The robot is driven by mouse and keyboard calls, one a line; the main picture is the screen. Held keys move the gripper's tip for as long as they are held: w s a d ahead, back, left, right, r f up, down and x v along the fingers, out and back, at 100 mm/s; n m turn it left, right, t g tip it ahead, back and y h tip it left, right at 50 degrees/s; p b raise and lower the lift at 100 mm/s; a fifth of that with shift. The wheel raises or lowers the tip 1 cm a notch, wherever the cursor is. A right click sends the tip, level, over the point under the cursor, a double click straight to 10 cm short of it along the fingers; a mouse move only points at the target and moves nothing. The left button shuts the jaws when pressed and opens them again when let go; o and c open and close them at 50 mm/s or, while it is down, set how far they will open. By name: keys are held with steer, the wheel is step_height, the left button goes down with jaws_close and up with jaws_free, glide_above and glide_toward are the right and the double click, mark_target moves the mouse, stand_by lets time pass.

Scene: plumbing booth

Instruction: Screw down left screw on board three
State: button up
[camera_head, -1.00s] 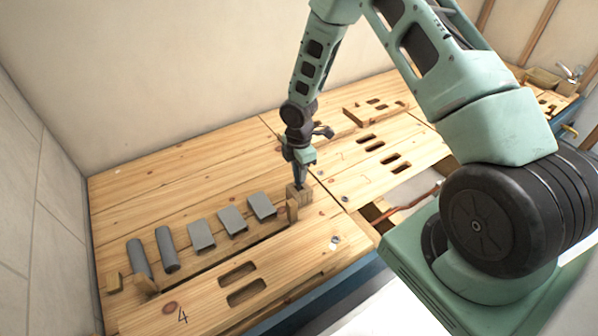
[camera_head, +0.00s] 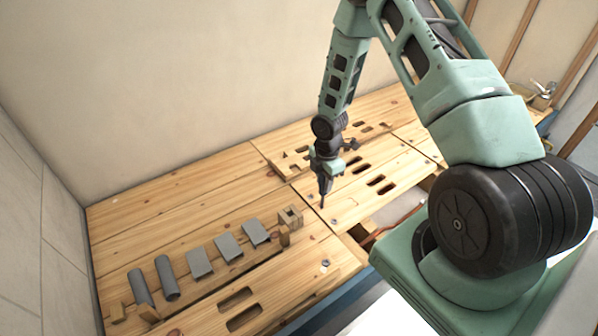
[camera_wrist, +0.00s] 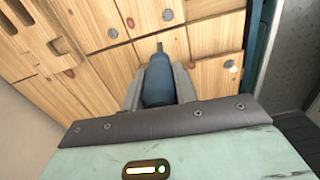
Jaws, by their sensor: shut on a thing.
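My gripper (camera_head: 324,178) is shut on a dark blue-grey screwdriver (camera_wrist: 158,80), which points down toward the boards. In the head view the screwdriver's thin shaft (camera_head: 322,200) hangs near the seam between the front-left board and the slotted board (camera_head: 350,201) to its right. Round grey screw heads show in the head view, one by that seam (camera_head: 333,221) and one on the front-left board (camera_head: 326,263). In the wrist view, screw heads lie at the top (camera_wrist: 168,15), to the left (camera_wrist: 112,33) and to the right (camera_wrist: 229,63) of the tip. I cannot tell whether the tip touches wood.
A small wooden block with a hole (camera_head: 291,217) stands left of my gripper. A wooden rack (camera_head: 225,272) holds several grey pieces at the left. A raised slotted wooden piece (camera_head: 292,160) lies behind. An open gap in the bench shows at the right.

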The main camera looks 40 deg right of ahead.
steer(key=s+d+f+b, duration=0.3)
steer(key=d+f+b, duration=0.1)
steer(key=f+b, duration=0.4)
step_height(320, 180, up, 8)
steer(key=m+p, duration=0.8)
steer(key=m, duration=1.1)
steer(key=shift+a, duration=0.2)
stand_by(1.4)
steer(key=shift+f, duration=0.15)
